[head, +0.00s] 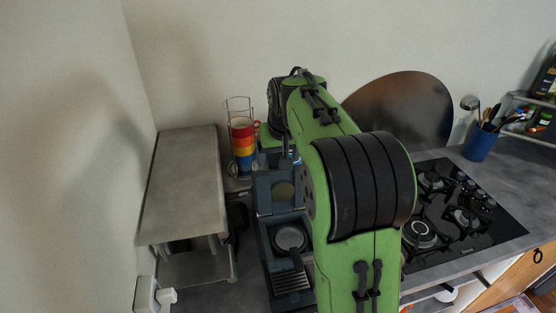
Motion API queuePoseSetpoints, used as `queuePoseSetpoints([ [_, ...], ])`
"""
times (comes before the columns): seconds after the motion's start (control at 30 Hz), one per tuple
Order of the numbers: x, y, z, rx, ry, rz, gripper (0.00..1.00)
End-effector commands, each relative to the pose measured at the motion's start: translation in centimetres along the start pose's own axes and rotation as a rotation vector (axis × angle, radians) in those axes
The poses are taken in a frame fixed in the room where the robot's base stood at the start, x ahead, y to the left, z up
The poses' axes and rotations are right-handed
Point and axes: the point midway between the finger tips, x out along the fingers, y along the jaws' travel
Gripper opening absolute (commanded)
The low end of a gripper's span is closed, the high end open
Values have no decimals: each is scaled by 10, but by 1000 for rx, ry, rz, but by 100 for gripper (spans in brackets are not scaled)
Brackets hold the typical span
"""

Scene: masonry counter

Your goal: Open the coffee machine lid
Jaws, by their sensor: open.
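The dark blue-grey coffee machine (264,232) stands on the counter left of my arm. Its lid (264,190) appears raised, with a round disc on its inner face. Below the lid is a round holder (290,238), facing up and uncovered, with a dark handle toward the front. My gripper (287,150) is open, small in view, behind the upper edge of the lid. I cannot tell whether it touches the lid. My green arm covers the right side of the machine.
A wire rack with stacked coloured cups (243,145) stands close behind and left of the machine. A grey shelf (185,190) is at left. A gas hob (465,215), a round dark board (405,105) and a blue utensil pot (479,143) are at right.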

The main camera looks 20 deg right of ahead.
Motion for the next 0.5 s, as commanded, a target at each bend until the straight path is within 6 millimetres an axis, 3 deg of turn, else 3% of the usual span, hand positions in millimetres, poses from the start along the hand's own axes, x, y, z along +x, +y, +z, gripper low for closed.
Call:
queuePoseSetpoints([
  [0.17, 22, 0, 0, 0, 0, 0, 81],
  [0.43, 25, 0, 0, 0, 0, 0, 81],
  [0.5, 25, 0, 0, 0, 1, 0, 72],
])
